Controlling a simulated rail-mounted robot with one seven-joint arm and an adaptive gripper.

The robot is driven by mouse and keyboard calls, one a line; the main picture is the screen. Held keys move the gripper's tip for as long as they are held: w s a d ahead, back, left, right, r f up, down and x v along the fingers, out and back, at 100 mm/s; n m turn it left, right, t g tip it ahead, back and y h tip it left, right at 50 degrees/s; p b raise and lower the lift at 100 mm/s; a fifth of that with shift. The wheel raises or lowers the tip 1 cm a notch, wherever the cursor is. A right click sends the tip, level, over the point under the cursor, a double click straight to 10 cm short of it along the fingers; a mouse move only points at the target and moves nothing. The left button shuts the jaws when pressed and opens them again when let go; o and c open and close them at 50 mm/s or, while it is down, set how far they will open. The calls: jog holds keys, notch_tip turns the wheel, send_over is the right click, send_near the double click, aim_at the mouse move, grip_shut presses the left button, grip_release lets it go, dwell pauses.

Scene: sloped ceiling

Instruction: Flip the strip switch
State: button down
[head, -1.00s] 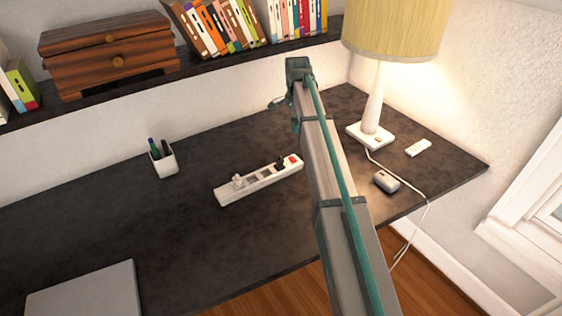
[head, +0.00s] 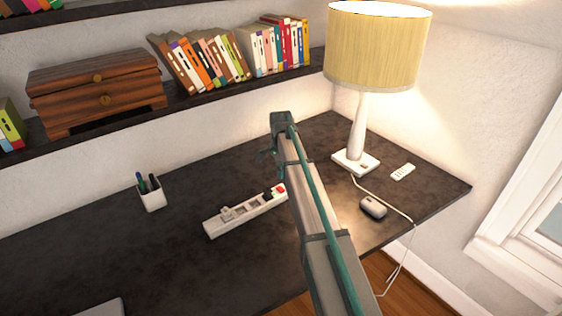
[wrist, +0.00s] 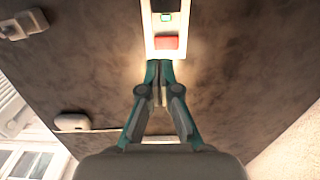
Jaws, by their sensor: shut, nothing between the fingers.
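The white power strip (head: 238,214) lies on the dark desk, with plugs in some of its sockets. Its red switch (head: 280,189) is at the right end, close beside my arm in the head view. In the wrist view the red switch (wrist: 167,42) sits at the near end of the strip, just past my fingertips. My gripper (wrist: 158,66) is shut and empty, pointing toward the switch. Whether the tips touch it I cannot tell. In the head view the fingers are largely hidden behind my arm.
A lamp (head: 360,135) stands on the right of the desk, with a remote (head: 403,172), a mouse (head: 373,207) and a cable nearby. A pen cup (head: 151,192) stands left of the strip. A shelf (head: 200,102) with books and a wooden box runs above the desk.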

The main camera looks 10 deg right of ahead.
aim_at(279, 188)
notch_tip(279, 188, down, 6)
jog(key=shift+f+p, duration=0.25)
jog(key=shift+p, duration=0.75)
jog(key=shift+s+f, duration=0.1)
jog(key=shift+s+f+t+b, duration=0.15)
jog(key=shift+f+t+b, duration=0.2)
jog(key=shift+b, duration=0.5)
jog(key=shift+r+p, duration=0.25)
jog(key=shift+p, duration=0.05)
jog(key=shift+w, duration=0.2)
jog(key=shift+w+a+r, duration=0.15)
jog(key=shift+w+a, duration=0.15)
jog(key=shift+w, duration=0.35)
